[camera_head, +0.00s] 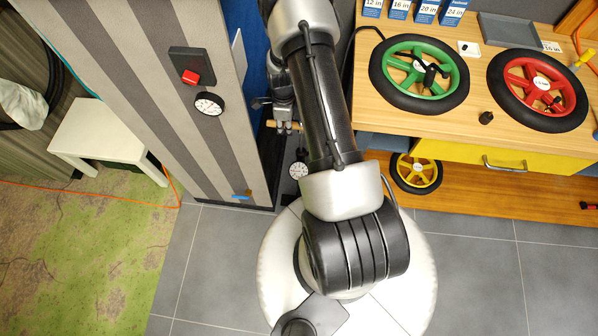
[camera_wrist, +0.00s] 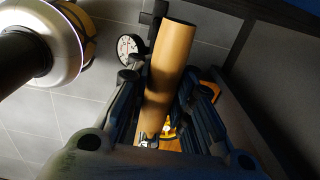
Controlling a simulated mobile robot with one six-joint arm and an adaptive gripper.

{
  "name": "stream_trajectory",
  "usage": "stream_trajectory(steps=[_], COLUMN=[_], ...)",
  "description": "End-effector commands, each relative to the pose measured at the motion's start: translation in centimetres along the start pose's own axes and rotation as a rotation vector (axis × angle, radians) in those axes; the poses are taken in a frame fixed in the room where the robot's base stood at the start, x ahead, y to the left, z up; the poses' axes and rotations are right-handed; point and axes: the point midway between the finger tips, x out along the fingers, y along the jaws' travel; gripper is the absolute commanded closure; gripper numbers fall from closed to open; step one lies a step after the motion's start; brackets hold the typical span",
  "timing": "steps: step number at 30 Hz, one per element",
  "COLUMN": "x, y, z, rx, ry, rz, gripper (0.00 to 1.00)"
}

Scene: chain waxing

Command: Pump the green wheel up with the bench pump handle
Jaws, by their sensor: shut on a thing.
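The green wheel (camera_head: 410,82) with a black tyre lies flat on the wooden bench at the upper right of the head view. A dark fitting (camera_head: 432,74) sits over its hub. My gripper (camera_head: 283,126) is at the left of the bench, beside the striped panel. It is shut on the wooden pump handle (camera_head: 271,124). In the wrist view, the handle (camera_wrist: 174,55) runs between the two fingers of my gripper (camera_wrist: 160,98). The pump's round white gauge (camera_head: 298,170) shows below the handle; its reading is too small to tell. My arm hides much of the pump.
A red wheel (camera_head: 528,85) lies right of the green one. A yellow wheel (camera_head: 416,171) is under the bench by a yellow drawer (camera_head: 500,158). The striped panel (camera_head: 150,60), with a red button (camera_head: 191,77) and gauge (camera_head: 209,103), stands close left. Floor tiles are clear at lower right.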

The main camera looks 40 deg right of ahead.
Motion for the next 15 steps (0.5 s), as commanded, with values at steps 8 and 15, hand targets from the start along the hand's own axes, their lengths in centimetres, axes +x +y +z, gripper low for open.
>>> stream_trajectory(steps=[8, 15], x=[6.8, 9.7], y=[0.5, 0.5], z=[-0.2, -0.2], rx=[0.000, 0.000], ry=[0.004, 0.004], rz=[0.010, 0.010], gripper=[1.00, 1.00])
